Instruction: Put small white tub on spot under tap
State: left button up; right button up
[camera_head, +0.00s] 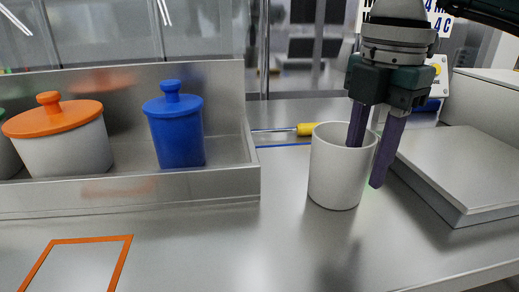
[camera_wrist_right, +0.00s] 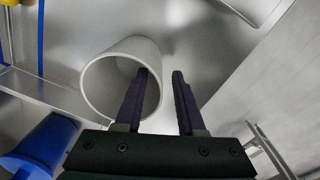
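The small white tub (camera_head: 334,178) stands upright on the steel counter, right of centre in the head view. It also shows in the right wrist view (camera_wrist_right: 108,82), with its open mouth facing the camera. My right gripper (camera_head: 368,155) comes down from above at the tub's right side. One dark purple finger reaches inside the tub and the other hangs outside, so the fingers straddle the wall. In the wrist view the fingers (camera_wrist_right: 159,76) are apart, with the rim between them. My left gripper is not in view. No tap is visible.
A steel tray (camera_head: 225,183) at the left holds a blue lidded jar (camera_head: 176,130) and a white pot with an orange lid (camera_head: 62,140). An orange outline (camera_head: 122,255) marks the counter at front left. A grey slab (camera_head: 465,165) lies right of the tub. A yellow-handled tool (camera_head: 305,129) lies behind.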

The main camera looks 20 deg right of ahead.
aim_at(353, 204)
notch_tip(353, 204, down, 4)
jog(key=shift+w+f, duration=0.1)
grip_shut()
dwell(1.5)
